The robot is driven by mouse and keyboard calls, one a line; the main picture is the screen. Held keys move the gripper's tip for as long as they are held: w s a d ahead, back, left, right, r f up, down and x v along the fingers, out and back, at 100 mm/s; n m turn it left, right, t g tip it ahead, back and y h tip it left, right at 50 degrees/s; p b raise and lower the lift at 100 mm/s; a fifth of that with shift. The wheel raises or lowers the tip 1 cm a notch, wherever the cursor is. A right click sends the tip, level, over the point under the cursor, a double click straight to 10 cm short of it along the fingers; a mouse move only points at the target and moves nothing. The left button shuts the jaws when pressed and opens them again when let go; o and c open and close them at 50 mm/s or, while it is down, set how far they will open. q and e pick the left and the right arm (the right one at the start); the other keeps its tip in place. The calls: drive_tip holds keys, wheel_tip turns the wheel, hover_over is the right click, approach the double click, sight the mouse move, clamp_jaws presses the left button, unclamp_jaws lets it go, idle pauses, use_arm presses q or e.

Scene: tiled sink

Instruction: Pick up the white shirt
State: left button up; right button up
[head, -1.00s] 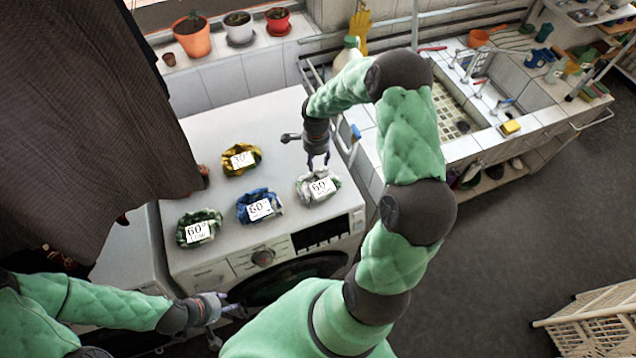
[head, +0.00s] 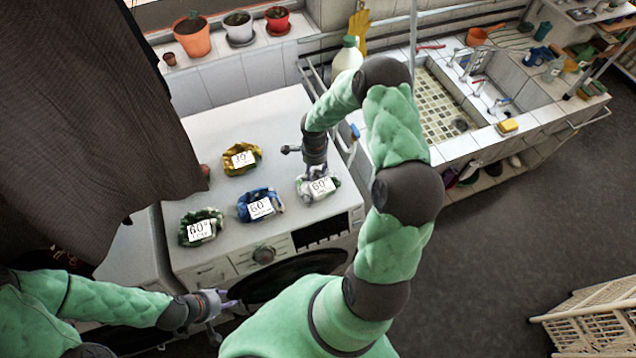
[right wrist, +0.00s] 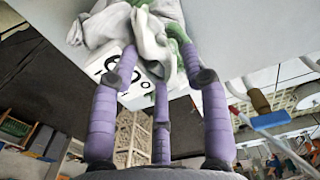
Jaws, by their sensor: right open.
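The white shirt (head: 327,197) is a crumpled whitish and green bundle with a "60" label, at the right front of the washing machine top. My right gripper (head: 316,172) is right over it, pointing down, its fingertips at the cloth. In the right wrist view the purple fingers of my right gripper (right wrist: 150,72) are spread open around the near part of the white shirt (right wrist: 135,28) and its label; whether they touch it I cannot tell. My left gripper (head: 232,299) is low in front of the machine, away from the clothes; its finger opening is unclear.
Three other labelled bundles lie on the washing machine (head: 275,125): yellow (head: 238,168), blue (head: 247,196) and green (head: 190,223). A dark hanging cloth (head: 90,110) covers the left side. A tiled sink (head: 450,115) stands at the right.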

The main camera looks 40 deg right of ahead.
drive_tip(key=shift+f+b, duration=0.15)
drive_tip(key=shift+b, duration=0.15)
drive_tip(key=shift+c, duration=0.2)
clamp_jaws()
